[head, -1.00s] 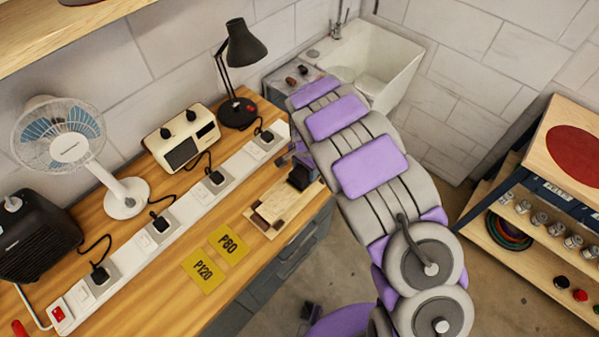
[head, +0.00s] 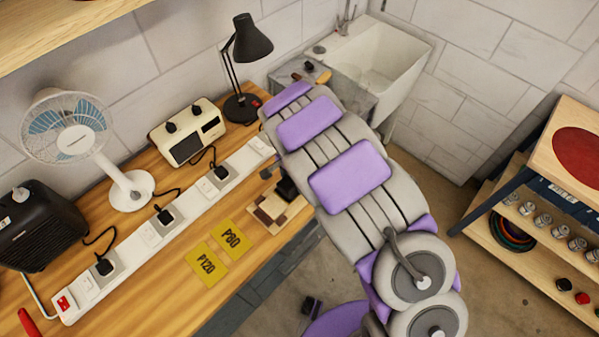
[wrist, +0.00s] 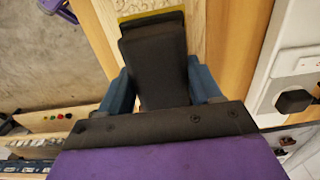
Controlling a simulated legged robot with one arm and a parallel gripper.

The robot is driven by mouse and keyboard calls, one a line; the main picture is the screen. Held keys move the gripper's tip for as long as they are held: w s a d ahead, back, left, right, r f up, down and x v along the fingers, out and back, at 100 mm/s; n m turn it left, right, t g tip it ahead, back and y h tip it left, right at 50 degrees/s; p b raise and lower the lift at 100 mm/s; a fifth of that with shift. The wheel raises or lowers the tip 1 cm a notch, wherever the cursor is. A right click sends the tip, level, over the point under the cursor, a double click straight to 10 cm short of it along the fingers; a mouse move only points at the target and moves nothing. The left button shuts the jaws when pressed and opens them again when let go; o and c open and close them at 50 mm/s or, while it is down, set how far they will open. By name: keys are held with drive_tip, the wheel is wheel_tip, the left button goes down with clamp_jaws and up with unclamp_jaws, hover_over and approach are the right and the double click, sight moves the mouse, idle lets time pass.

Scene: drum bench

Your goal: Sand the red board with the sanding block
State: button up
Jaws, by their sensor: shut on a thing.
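My gripper (wrist: 160,85) is shut on the black sanding block (wrist: 155,55), with its blue fingers on either side. A yellow strip shows at the block's far edge. The block is over a pale wooden piece with a wavy grain (wrist: 196,28) on the bench; whether it touches cannot be told. In the head view the dark block (head: 287,189) is partly hidden by my arm, at the right end of a pale wooden piece (head: 257,222) with brown patches. I cannot make out a distinct red board on the bench.
Yellow P80 (head: 232,239) and P120 (head: 206,265) sheets lie left of the work. A white power strip (head: 190,215) with plugs runs behind. A fan (head: 125,188), radio (head: 188,133) and lamp (head: 242,105) stand at the back. A shelf unit (head: 535,140) stands right.

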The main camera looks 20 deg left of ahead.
sight(283, 186)
drive_tip(key=shift+s+a+r, duration=0.1)
drive_tip(key=shift+s+a, duration=0.2)
drive_tip(key=shift+s, duration=0.3)
drive_tip(key=shift+s+a+f, duration=0.1)
drive_tip(key=shift+s+a, duration=0.2)
drive_tip(key=shift+s, duration=0.3)
drive_tip(key=shift+s+a+r, duration=0.1)
drive_tip(key=shift+s+a, duration=0.2)
drive_tip(key=shift+s, duration=0.3)
drive_tip(key=shift+s+a, duration=0.2)
drive_tip(key=shift+s, duration=0.6)
drive_tip(key=shift+s+a, duration=0.15)
drive_tip(key=shift+s, duration=0.65)
drive_tip(key=shift+w+a+r+p, duration=0.15)
drive_tip(key=shift+r+p, duration=0.15)
drive_tip(key=shift+r, duration=0.45)
wheel_tip(283, 186, up, 4)
drive_tip(key=shift+r+p, duration=0.1)
drive_tip(key=shift+p, duration=0.45)
